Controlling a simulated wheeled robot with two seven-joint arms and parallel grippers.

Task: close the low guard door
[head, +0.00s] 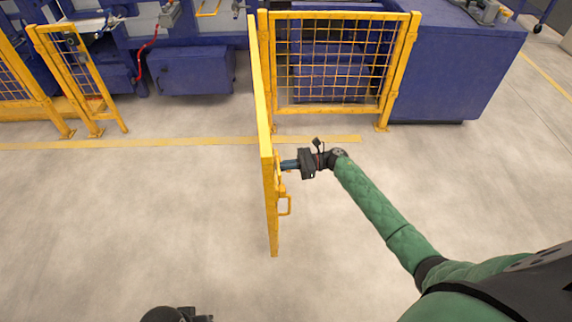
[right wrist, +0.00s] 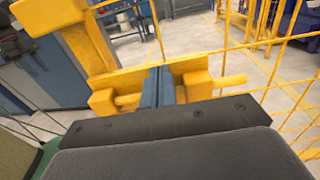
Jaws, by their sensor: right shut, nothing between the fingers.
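The low guard door (head: 268,160) is a yellow framed mesh panel. In the head view it shows nearly edge-on, swung out from the fence toward me. A small yellow handle (head: 285,205) sits on its right side near the front end. My right gripper (head: 284,165) is at the door's right side, behind the handle in the picture. In the right wrist view its blue fingers (right wrist: 165,86) are together and empty, in front of a yellow rail (right wrist: 135,78); I cannot tell whether they touch it. A dark part of my left arm shows at the bottom edge; its fingers are hidden.
A fixed yellow mesh fence panel (head: 335,65) stands right of the hinge side. Another yellow fence section (head: 85,80) stands at the left, with a gap between. Blue machinery (head: 195,70) lies behind. A yellow line (head: 190,141) crosses the floor; the floor left of the door is clear.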

